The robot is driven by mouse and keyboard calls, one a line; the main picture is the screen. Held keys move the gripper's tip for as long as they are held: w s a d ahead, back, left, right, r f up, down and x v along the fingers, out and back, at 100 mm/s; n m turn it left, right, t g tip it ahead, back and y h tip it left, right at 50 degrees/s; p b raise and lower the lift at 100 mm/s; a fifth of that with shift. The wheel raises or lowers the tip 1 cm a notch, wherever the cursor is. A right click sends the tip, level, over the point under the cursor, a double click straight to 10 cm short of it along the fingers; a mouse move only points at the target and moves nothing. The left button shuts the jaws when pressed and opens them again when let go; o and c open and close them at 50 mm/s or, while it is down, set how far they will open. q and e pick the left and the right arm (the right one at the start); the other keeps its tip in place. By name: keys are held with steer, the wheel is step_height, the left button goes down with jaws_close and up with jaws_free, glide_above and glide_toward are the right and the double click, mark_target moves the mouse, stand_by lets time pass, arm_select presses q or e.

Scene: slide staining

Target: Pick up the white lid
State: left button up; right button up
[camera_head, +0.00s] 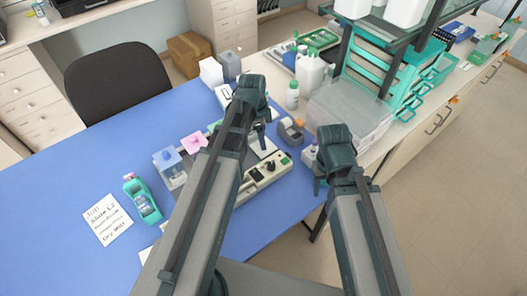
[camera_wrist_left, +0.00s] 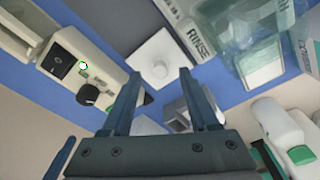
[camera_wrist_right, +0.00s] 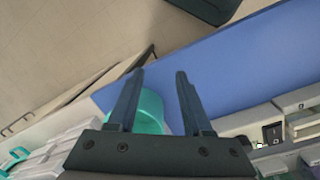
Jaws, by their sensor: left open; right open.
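A white square lid (camera_wrist_left: 156,57) with a small round knob lies on the blue table in the left wrist view, beside a clear container labelled RINSE (camera_wrist_left: 203,40). My left gripper (camera_wrist_left: 159,76) is open and empty, its fingertips just below the lid in that view. I cannot tell the height between them. In the head view my left gripper (camera_head: 259,128) hangs over the equipment at the table's right part, and I cannot clearly make out the lid there. My right gripper (camera_wrist_right: 160,74) is open and empty; in the head view it (camera_head: 320,186) is near the table's right edge.
A beige device with a black knob (camera_head: 270,168) stands near the left gripper. A blue-topped jar (camera_head: 171,160), a pink item (camera_head: 194,142) and a teal device (camera_head: 141,199) stand further left. A teal bin (camera_wrist_right: 150,112) shows below the right gripper. The table's left side is mostly clear.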

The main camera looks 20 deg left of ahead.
arm_select(q)
step_height(320, 180, down, 2)
steer(key=shift+d+f+b, duration=0.1)
steer(key=shift+b, duration=0.5)
jaws_close()
